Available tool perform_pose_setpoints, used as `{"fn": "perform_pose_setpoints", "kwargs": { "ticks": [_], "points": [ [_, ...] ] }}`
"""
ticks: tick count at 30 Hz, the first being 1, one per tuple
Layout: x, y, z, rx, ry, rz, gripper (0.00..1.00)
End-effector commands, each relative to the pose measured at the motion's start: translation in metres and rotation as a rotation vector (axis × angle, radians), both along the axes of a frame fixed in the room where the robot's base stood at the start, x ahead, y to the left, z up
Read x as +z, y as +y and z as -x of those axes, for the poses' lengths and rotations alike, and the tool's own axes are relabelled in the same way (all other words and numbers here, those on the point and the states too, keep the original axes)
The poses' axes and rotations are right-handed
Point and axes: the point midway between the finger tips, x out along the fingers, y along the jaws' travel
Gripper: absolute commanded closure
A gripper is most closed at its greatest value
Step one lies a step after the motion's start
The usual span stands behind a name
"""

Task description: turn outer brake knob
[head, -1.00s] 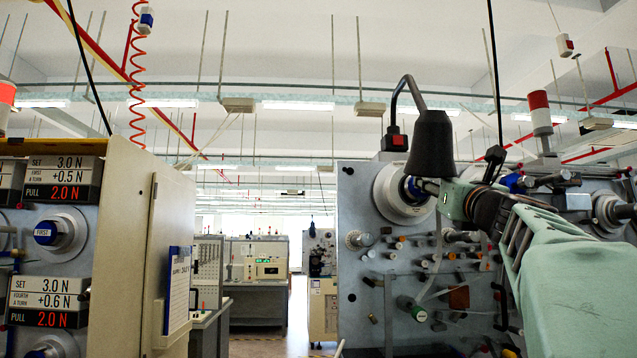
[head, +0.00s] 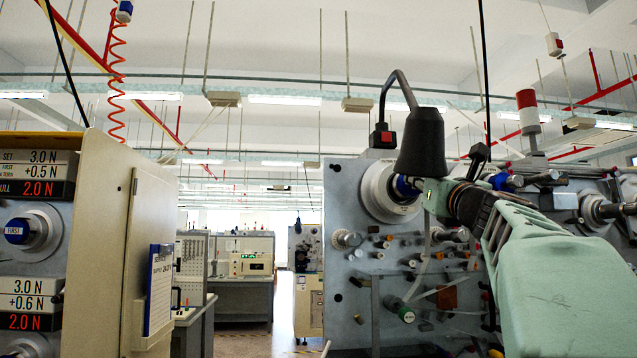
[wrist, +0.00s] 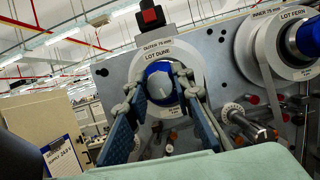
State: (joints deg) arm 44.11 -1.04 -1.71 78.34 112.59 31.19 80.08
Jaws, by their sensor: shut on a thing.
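The outer brake knob is a blue round cap with a pale face. It shows in the wrist view (wrist: 161,82), in front of the white disc (wrist: 190,57) labelled OUTER and LOT DUNE. In the head view a bit of its blue side (head: 404,187) shows beside the pale spindle flange (head: 380,190). My gripper (wrist: 160,90) has one blue-grey finger on each side of the knob and is shut on it. In the head view my gripper (head: 422,190) reaches it from the right, partly behind a black lamp shade.
The black lamp shade (head: 420,143) hangs close above my gripper. A second spindle, labelled INNER and LOT FERN (wrist: 290,70), stands at the right. Rollers and pegs (head: 400,250) jut from the panel below. A cabinet (head: 120,230) with tension signs (head: 37,175) stands left, beyond an aisle.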

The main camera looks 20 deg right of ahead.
Motion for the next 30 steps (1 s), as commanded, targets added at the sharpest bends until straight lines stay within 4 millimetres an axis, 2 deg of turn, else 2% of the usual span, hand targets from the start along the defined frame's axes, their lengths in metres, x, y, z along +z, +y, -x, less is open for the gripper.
{"fn": "perform_pose_setpoints", "kwargs": {
  "ticks": [11, 30],
  "points": [
    [-0.0014, -0.0008, -0.0005, 0.0, 0.027, 0.109, 1.0],
    [0.0019, -0.0013, -0.0004, -0.001, 0.163, 0.67, 1.0]
  ]
}}
